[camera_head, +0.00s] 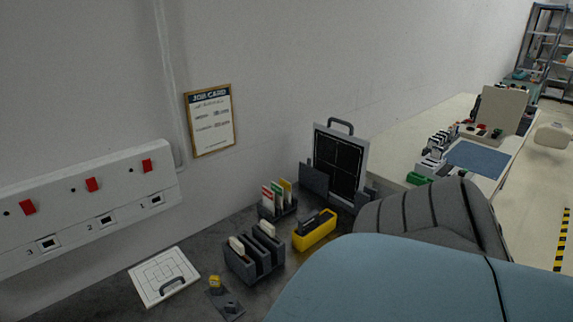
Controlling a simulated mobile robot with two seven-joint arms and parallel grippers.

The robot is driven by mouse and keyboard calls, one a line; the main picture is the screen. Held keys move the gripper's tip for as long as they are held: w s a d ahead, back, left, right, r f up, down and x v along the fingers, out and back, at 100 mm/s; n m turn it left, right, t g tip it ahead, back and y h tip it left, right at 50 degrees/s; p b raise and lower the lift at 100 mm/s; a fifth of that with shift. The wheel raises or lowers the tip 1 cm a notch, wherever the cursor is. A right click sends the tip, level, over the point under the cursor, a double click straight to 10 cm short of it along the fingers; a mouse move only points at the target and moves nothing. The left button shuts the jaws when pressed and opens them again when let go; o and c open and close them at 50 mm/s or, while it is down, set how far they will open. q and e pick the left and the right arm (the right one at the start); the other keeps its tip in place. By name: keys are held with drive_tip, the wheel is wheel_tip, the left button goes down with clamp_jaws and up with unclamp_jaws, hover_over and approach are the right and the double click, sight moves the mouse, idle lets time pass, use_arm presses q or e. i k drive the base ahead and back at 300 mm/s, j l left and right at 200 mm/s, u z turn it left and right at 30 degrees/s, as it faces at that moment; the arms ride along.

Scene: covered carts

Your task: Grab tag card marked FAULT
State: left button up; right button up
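A small dark rack (278,210) on the dark counter by the wall holds several upright tag cards. One card is red and white (267,197), one is green and white (276,194), and one is yellow (286,188). The print on them is too small to read, so I cannot tell which is marked FAULT. Neither of my grippers shows in the head view.
A blue covered shape (400,280) and a grey ribbed cover (430,215) block the lower right. Near the rack are a dark slotted holder (255,265), a yellow bin (315,236), a white panel (163,270) and a framed black panel (340,165). A wall box with red switches (90,205) is left.

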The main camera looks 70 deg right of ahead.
sight(267, 196)
drive_tip(key=z, duration=2)
